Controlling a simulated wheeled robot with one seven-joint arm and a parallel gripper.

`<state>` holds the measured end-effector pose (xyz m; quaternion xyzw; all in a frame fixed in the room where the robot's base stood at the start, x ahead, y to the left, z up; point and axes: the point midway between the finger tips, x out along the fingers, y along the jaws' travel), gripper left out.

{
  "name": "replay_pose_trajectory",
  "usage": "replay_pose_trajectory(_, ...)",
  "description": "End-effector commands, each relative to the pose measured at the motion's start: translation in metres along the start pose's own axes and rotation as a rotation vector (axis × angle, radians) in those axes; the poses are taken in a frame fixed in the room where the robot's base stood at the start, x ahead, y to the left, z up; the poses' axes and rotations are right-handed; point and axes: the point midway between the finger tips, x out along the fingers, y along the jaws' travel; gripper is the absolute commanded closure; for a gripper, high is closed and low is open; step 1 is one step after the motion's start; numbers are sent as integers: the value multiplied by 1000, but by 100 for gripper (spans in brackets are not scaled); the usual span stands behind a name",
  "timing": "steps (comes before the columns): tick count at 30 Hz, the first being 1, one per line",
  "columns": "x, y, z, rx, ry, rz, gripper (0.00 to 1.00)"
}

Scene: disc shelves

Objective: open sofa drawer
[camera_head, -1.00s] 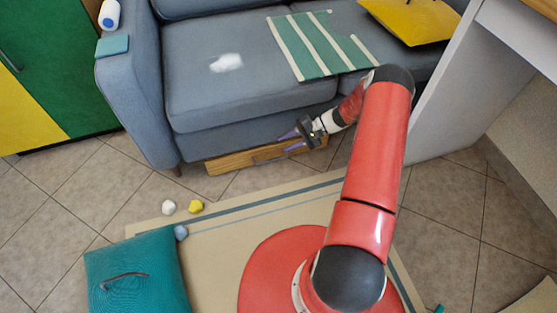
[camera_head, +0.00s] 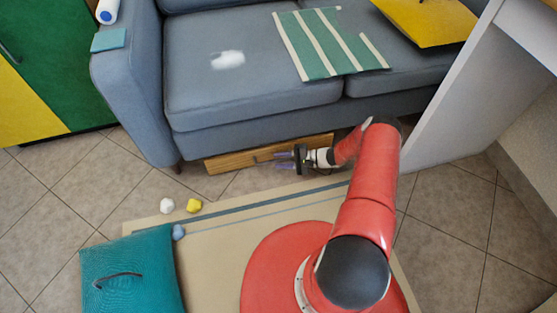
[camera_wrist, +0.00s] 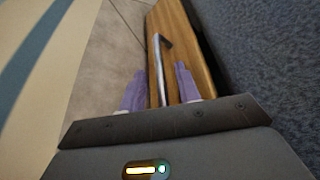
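The wooden sofa drawer (camera_head: 228,162) lies low under the front of the grey-blue sofa (camera_head: 240,114). Its front also shows in the wrist view (camera_wrist: 205,62), with a metal bar handle (camera_wrist: 158,70) along it. My gripper (camera_head: 278,160) is low at the drawer front, pointing left along it. In the wrist view my gripper's two purple fingers (camera_wrist: 160,85) are apart, one on each side of the handle's near part. I cannot tell whether they touch it. The drawer looks closed or nearly so.
A striped blanket (camera_head: 325,45) and yellow cushion (camera_head: 430,20) lie on the sofa. A white desk (camera_head: 450,85) stands at the right. A teal cushion (camera_head: 130,275), a white ball (camera_head: 167,205) and a yellow ball (camera_head: 194,205) are on the floor. Tiles before the drawer are clear.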

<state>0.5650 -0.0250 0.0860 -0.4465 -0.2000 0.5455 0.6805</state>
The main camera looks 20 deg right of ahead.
Motion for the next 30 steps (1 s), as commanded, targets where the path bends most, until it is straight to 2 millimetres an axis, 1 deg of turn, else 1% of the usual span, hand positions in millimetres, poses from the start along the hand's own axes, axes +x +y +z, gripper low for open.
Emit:
replay_pose_trajectory(1, 6, 0, 0, -1, -2, 1, 67)
replay_pose_trajectory(4, 12, 0, 0, -1, -1, 1, 67)
replay_pose_trajectory(12, 14, 0, 0, -1, 0, 1, 67)
replay_pose_trajectory(13, 14, 0, 0, -1, 0, 1, 69)
replay_pose_trajectory(20, 14, 0, 0, -1, 0, 1, 99)
replay_pose_trajectory(21, 14, 0, 0, -1, 0, 1, 100)
replay_pose_trajectory(30, 13, 0, 0, -1, 0, 2, 100)
